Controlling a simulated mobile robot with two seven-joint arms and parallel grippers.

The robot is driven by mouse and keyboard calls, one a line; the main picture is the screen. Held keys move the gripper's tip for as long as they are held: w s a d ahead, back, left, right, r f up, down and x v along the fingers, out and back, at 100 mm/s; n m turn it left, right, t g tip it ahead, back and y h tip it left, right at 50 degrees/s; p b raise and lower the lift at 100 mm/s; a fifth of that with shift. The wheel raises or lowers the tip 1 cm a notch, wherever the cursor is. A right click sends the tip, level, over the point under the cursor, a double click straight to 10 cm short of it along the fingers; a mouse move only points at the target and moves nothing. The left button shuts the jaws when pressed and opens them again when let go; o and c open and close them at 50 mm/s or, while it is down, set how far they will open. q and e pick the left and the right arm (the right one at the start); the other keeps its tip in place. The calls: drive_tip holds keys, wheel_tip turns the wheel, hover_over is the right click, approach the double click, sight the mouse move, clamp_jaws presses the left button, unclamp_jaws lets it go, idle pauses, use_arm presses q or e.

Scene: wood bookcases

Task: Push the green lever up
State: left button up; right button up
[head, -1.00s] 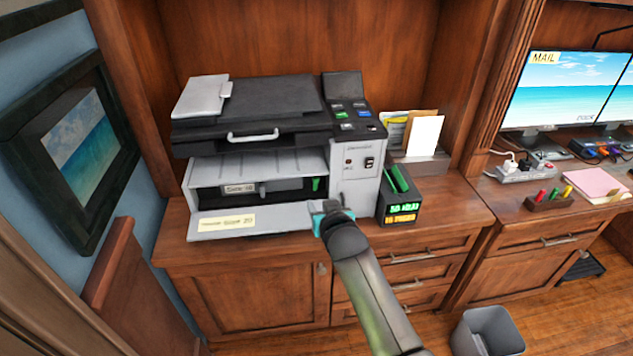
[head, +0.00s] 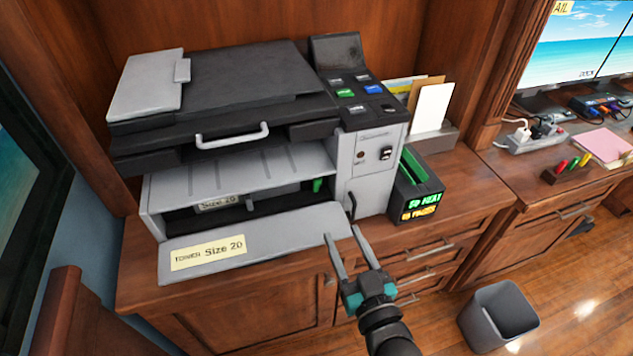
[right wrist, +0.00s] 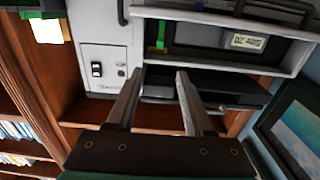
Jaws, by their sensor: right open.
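The green lever (head: 317,185) is a small upright tab inside the open front bay of the grey and black printer (head: 365,160), at the bay's right end. It also shows in the right wrist view (right wrist: 160,36), beyond the fingertips. My right gripper (head: 344,232) is open and empty, in front of the printer near the right end of the lowered flap (head: 262,232). Its two fingers (right wrist: 161,72) point toward the bay, apart from the lever. My left gripper is not in view.
A toner cartridge labelled Size 20 (head: 215,206) sits in the bay left of the lever. A black box with green inserts (head: 424,185) stands right of the printer. A grey bin (head: 497,315) is on the floor. A framed picture (right wrist: 295,125) hangs on the wall.

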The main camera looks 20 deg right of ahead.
sight(318, 182)
drive_tip(key=w+b, duration=0.1)
drive_tip(key=w, duration=1.3)
drive_tip(key=shift+w+a+b, duration=0.2)
drive_tip(key=shift+b, duration=0.2)
clamp_jaws()
